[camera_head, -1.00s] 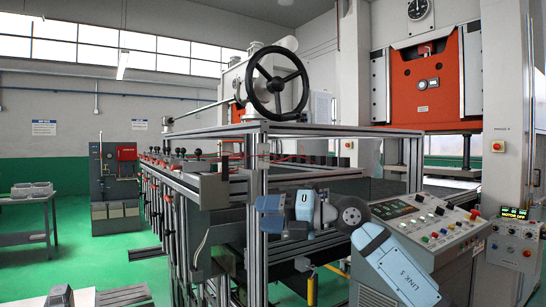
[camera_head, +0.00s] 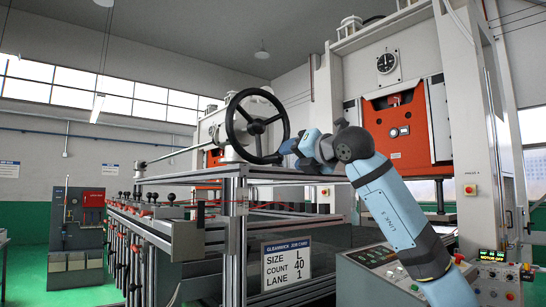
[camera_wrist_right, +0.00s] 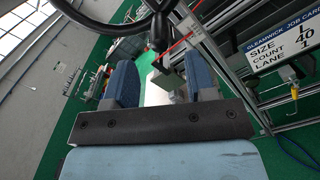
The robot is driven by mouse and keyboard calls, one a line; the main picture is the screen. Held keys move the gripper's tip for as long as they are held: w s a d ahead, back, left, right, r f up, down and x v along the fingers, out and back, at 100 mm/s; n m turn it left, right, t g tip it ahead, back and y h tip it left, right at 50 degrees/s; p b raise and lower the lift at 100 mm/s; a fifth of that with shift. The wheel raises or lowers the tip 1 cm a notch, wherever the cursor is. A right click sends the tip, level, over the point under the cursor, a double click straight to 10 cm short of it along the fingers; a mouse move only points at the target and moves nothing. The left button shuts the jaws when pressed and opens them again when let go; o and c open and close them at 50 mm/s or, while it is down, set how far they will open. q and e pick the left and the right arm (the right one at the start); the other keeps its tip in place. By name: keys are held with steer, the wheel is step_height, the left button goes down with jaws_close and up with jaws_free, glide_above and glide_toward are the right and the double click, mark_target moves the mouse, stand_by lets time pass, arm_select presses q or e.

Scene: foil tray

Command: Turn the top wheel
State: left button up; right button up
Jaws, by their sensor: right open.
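The top wheel (camera_head: 257,127) is a large black spoked handwheel above the front corner of the metal frame. My right gripper (camera_head: 289,147) is at its lower right rim, coming in from the right. In the right wrist view the wheel's dark rim (camera_wrist_right: 100,22) arcs across the top, and a black handle (camera_wrist_right: 158,32) hangs from it. The two blue fingers of my right gripper (camera_wrist_right: 160,75) are spread apart, with the handle's end in line with the gap between them. I cannot tell whether the handle is inside the gap. My left gripper is not in view.
A job card (camera_head: 286,262) reading size L, count 40, lane 1 hangs on the frame (camera_head: 236,235) below the wheel. A control console (camera_head: 375,275) stands at the lower right. An orange press panel (camera_head: 397,130) is behind my right arm. Green floor lies left.

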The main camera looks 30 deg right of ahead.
mark_target(274, 159)
steer(key=w, duration=0.2)
steer(key=w+p, duration=0.1)
steer(key=w, duration=0.5)
steer(key=shift+w+a+p, duration=0.1)
steer(key=shift+a+p, duration=0.2)
steer(key=shift+p, duration=0.05)
steer(key=shift+c, duration=0.3)
jaws_close()
